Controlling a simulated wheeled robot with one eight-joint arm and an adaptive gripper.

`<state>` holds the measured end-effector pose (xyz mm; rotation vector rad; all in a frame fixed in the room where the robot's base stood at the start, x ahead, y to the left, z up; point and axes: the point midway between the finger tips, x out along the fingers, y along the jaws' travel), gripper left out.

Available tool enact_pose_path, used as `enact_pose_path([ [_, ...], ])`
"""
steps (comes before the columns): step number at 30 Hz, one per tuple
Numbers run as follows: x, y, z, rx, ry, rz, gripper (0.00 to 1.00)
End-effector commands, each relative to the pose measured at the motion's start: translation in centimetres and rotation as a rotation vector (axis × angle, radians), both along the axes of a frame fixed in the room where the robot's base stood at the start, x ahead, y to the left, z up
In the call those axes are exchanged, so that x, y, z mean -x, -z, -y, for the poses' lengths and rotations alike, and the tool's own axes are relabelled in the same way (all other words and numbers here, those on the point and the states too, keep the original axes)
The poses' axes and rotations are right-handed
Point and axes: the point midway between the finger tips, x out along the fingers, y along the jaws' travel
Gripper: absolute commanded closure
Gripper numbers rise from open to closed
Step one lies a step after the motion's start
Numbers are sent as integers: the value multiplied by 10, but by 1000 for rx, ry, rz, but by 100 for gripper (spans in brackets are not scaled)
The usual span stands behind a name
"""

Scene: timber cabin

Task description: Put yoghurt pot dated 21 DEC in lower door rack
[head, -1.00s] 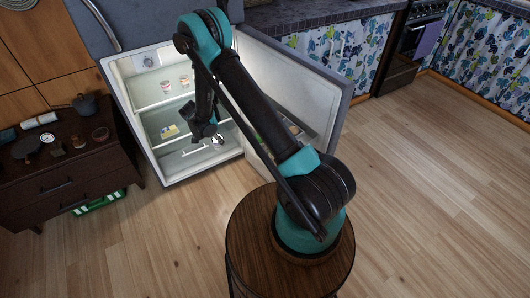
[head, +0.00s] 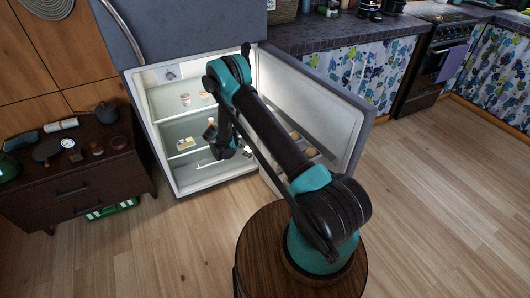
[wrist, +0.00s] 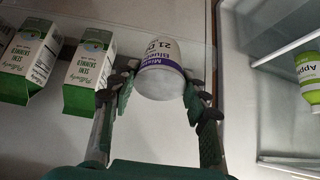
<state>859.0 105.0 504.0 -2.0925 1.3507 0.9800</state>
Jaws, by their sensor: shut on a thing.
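My gripper (wrist: 160,92) is shut on a white yoghurt pot (wrist: 160,82) with a purple label. The label shows "21" and part of a "D"; the rest is cut off by the curve. In the head view my gripper (head: 230,150) is in front of the open fridge's (head: 180,192) lower compartment, and the held pot cannot be made out. The open fridge door (head: 340,110) stands to the right. Its racks are partly hidden behind my arm, and the lower door rack cannot be clearly told apart.
A green apple bottle (wrist: 309,75) is at the right beside white ledges. Small pots (head: 186,98) sit on the fridge's upper shelf.

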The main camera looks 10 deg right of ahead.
Motion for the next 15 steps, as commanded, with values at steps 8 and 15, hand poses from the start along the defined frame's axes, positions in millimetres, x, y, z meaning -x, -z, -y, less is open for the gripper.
enact_pose_path([
  [8,-28,0,64,-1,4,0,92],
  [15,-36,24,79,-1,-1,0,92],
])
